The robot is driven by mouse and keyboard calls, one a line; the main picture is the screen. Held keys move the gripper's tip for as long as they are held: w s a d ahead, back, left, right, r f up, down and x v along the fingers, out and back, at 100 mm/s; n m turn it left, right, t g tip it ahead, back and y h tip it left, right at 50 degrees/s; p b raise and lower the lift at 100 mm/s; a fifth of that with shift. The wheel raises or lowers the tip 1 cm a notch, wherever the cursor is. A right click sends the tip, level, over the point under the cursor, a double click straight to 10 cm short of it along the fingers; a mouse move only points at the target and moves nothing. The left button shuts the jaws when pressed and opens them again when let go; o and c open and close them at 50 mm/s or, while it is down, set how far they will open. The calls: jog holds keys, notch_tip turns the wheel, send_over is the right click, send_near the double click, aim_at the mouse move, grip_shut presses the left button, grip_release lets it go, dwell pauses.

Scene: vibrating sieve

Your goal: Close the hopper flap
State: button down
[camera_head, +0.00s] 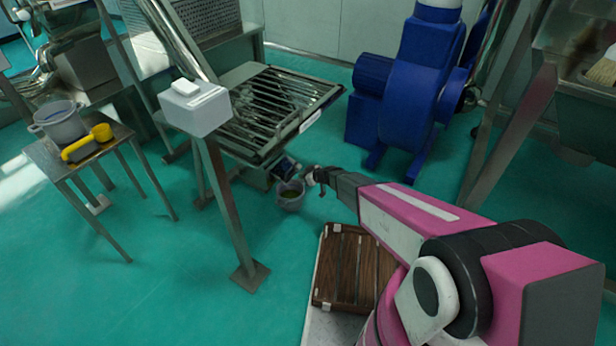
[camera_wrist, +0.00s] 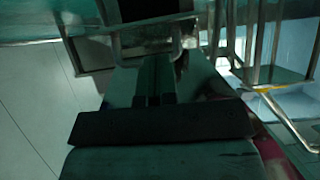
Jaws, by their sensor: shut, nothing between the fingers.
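My arm reaches from the lower right in the head view. My gripper (camera_head: 316,177) is shut and empty, just above and right of a grey bucket (camera_head: 290,196) on the floor by the slatted sieve table's near end. In the wrist view my gripper (camera_wrist: 154,62) shows as dark parallel fingers together, close to a bent metal bar (camera_wrist: 176,48). I cannot pick out the hopper flap for certain in either view, nor tell whether the fingers touch the bar.
The slatted sieve table (camera_head: 272,110) stands behind my gripper. A white box on a post (camera_head: 195,105) rises to its left, and a blue machine (camera_head: 418,90) stands to its right. A wooden slatted crate (camera_head: 345,268) lies nearer me. Green floor is clear at left front.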

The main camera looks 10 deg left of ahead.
aim_at(290, 177)
jog(key=shift+x, duration=2.75)
jog(key=shift+a+f, duration=0.1)
jog(key=w+a+f, duration=0.3)
jog(key=a+f, duration=0.4)
jog(key=f, duration=0.4)
jog(key=shift+a, duration=0.35)
jog(key=shift+w, duration=0.1)
jog(key=shift+d, duration=0.1)
